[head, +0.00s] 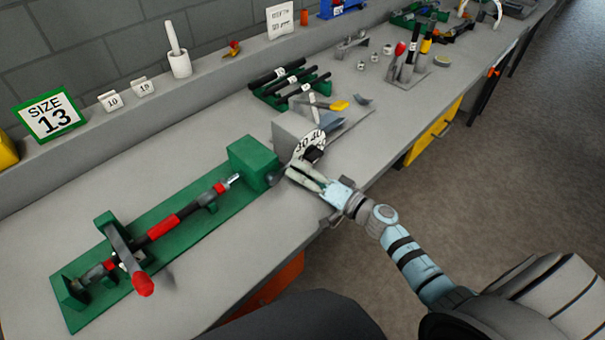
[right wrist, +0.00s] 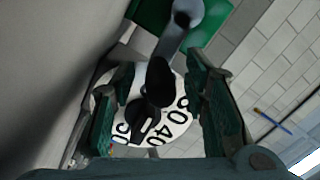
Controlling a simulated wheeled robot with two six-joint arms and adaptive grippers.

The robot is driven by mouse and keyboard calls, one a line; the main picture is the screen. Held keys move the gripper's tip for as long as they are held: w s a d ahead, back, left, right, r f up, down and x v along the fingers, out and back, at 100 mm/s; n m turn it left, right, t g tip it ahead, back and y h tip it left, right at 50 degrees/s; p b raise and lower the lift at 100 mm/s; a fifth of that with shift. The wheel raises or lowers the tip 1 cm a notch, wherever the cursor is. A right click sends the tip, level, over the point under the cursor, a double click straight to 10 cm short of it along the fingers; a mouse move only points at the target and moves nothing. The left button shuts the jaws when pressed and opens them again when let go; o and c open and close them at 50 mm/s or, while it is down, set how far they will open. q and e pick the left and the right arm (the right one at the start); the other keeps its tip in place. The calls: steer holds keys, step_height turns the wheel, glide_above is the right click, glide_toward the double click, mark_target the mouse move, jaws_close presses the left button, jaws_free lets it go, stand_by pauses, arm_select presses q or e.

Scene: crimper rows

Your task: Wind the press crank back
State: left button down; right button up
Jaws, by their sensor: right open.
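The press is a long green fixture (head: 85,300) on the bench, with a red and black rod along it and a green block (head: 253,165) at its right end. Beside that block is a white dial (head: 311,137) with black numbers; it also shows in the right wrist view (right wrist: 177,140). In the right wrist view a grey crank arm (right wrist: 180,30) with a black knob (right wrist: 158,85) lies in front of the dial. My right gripper (head: 303,174) is open, its fingers on either side of the knob and dial. I cannot tell whether they touch. My left gripper is out of view.
A grey box (head: 293,130) stands behind the dial. Behind it is a green rack (head: 262,98) with black bars. A "SIZE 13" sign (head: 49,115) stands on the back ledge. The bench front edge runs just below my right gripper.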

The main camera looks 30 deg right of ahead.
jaws_close()
stand_by(0.4)
